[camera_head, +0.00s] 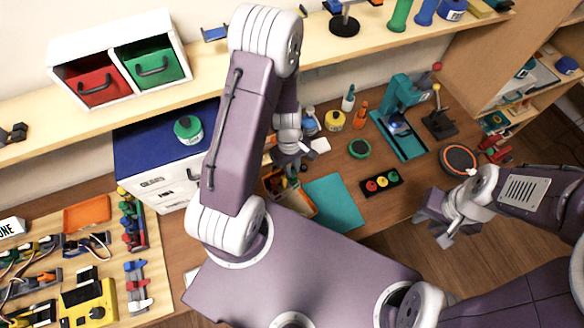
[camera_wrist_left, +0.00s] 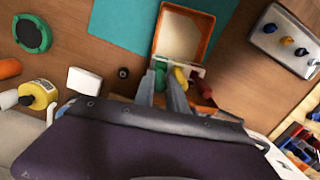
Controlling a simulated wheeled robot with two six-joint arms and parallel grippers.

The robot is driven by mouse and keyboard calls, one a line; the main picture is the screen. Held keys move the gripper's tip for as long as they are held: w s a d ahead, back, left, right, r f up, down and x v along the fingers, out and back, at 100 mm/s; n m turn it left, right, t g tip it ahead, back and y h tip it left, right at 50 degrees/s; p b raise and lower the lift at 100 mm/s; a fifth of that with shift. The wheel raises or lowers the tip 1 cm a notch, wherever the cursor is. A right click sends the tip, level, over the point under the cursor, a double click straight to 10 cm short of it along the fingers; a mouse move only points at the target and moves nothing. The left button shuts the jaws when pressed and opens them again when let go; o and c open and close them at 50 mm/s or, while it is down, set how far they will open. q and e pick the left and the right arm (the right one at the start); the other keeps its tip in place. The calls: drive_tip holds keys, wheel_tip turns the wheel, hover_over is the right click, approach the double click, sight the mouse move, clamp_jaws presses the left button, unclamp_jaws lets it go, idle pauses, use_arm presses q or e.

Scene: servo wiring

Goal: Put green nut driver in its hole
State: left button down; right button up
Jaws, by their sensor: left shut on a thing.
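The holes and the driver's lower end are hidden. My right gripper (camera_head: 434,232) is far to the right, off the table's front edge, with its fingers apart and empty.
The orange-rimmed box (camera_head: 306,205) sits next to a teal mat (camera_head: 334,203). A grey block with coloured knobs (camera_wrist_left: 284,42) lies to the right in the wrist view. A black button panel (camera_head: 381,182) and a round green-rimmed dish (camera_head: 359,149) stand to the right. Bare table lies between them.

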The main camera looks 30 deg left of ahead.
use_arm(q)
drive_tip(key=shift+f+b, duration=0.3)
drive_tip(key=shift+f, duration=0.05)
drive_tip(key=c, duration=0.9)
unclamp_jaws()
drive_tip(key=shift+o, duration=0.4)
drive_tip(key=shift+d, duration=0.15)
drive_tip(key=shift+a+r+p, duration=0.2)
drive_tip(key=shift+r+p, duration=0.75)
drive_tip(key=shift+p, duration=0.05)
drive_tip(key=r+p, duration=0.5)
drive_tip(key=shift+w+a+r, duration=0.15)
drive_tip(key=shift+a, duration=0.05)
